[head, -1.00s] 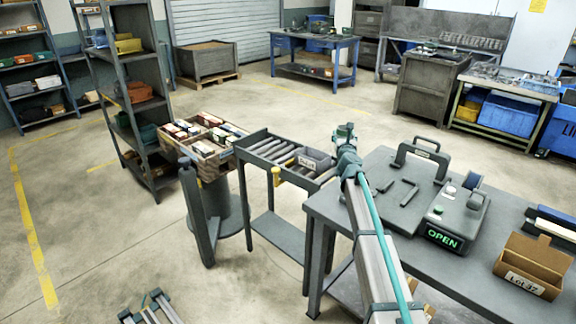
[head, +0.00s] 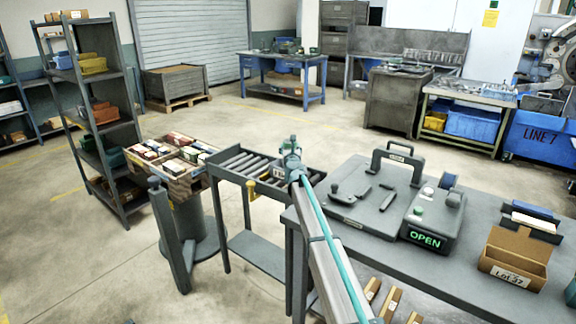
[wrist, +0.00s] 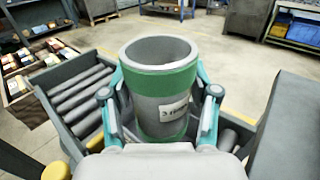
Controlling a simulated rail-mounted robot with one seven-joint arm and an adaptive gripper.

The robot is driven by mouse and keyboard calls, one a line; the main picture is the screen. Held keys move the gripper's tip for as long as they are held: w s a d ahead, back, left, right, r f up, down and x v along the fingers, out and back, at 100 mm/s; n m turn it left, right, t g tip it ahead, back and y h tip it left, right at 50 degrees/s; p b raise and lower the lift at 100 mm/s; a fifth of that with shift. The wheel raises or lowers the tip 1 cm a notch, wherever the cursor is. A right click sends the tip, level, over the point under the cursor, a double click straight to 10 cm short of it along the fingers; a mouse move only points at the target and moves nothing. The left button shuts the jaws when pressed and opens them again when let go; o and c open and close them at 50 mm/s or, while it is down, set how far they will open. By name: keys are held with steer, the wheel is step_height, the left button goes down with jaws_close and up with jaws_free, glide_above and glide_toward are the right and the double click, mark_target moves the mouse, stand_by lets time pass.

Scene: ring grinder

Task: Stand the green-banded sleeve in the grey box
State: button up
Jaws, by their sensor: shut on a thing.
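The green-banded sleeve (wrist: 160,90) is a grey, open-topped tube with a wide green band and a white label, large in the wrist view. My gripper (wrist: 160,105) is shut on it, one teal finger on each side, and holds it roughly upright. In the head view my gripper (head: 291,165) is over the right part of the roller stand, and the sleeve is hard to make out there. A small part of the grey box (head: 277,171) with its label shows beside my gripper on the rollers. The rest is hidden, so I cannot tell if the sleeve is inside it.
The roller stand (head: 228,170) has raised side rails. A carton of small boxes (head: 178,165) stands to its left. The grey bench (head: 395,245) on the right carries a handled plate, a device reading OPEN (head: 425,238) and a Lot 37 cardboard box (head: 515,262).

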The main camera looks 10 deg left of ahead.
steer(key=shift+w+a+f+b, duration=0.3)
steer(key=shift+w+f, duration=0.15)
steer(key=shift+f, duration=0.15)
steer(key=shift+w+a+f+b, duration=0.25)
steer(key=shift+w+f, duration=0.2)
steer(key=shift+f, duration=0.1)
step_height(320, 180, down, 3)
steer(key=shift+w+f+b, duration=0.1)
steer(key=shift+f+b, duration=0.05)
steer(key=shift+b, duration=0.85)
steer(key=shift+f+b, duration=0.45)
steer(key=shift+f, duration=0.05)
steer(key=shift+f, duration=0.1)
steer(key=o, duration=1.2)
steer(key=shift+c, duration=0.2)
